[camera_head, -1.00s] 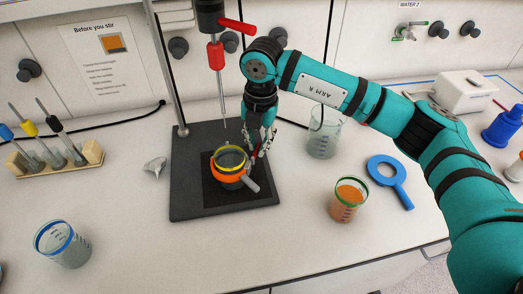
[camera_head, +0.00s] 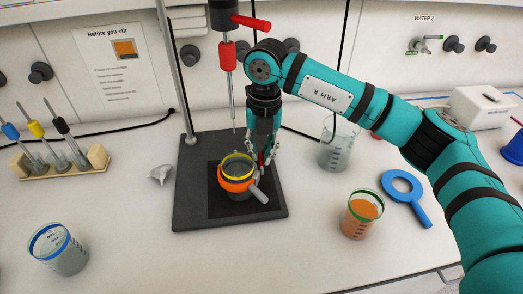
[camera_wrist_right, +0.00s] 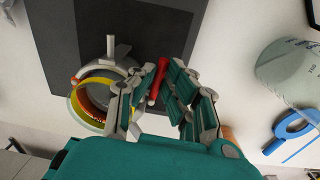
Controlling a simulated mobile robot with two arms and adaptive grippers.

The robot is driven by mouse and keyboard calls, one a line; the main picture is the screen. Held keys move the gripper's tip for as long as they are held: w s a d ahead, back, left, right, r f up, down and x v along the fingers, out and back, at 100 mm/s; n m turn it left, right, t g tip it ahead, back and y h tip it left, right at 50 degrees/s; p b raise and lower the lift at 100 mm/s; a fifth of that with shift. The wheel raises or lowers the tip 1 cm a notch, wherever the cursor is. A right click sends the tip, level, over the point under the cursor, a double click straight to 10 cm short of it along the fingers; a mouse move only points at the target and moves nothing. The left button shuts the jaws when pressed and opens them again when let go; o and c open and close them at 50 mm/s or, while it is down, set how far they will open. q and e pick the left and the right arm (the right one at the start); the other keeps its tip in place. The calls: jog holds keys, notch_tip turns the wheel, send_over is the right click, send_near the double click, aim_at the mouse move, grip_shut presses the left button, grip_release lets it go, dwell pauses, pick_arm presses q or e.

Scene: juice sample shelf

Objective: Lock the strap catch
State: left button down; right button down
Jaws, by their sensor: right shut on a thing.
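A beaker with a yellow rim (camera_head: 237,162) stands upright on the dark stand base, inside an orange strap (camera_head: 236,184) with a grey handle (camera_head: 259,194) sticking out at front right. In the right wrist view the beaker's yellow rim (camera_wrist_right: 85,120) is left of the fingers, and the grey handle (camera_wrist_right: 110,46) points up. My right gripper (camera_head: 265,158) is at the right side of the strap, pointing down. In the wrist view its fingers are around a slim red lever (camera_wrist_right: 160,72), shut on it. Whether the catch is locked cannot be told. My left gripper is out of view.
The stand's base (camera_head: 190,205) lies under the beaker, with a stirrer rod (camera_head: 232,100) hanging above. A clear beaker (camera_head: 338,148), an orange juice beaker (camera_head: 361,215) and a blue ring tool (camera_head: 405,193) are to the right. A blue-rimmed beaker (camera_head: 60,250) is front left.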

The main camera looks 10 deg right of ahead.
jog(key=shift+r, duration=0.1)
jog(key=c, duration=1.4)
grip_release()
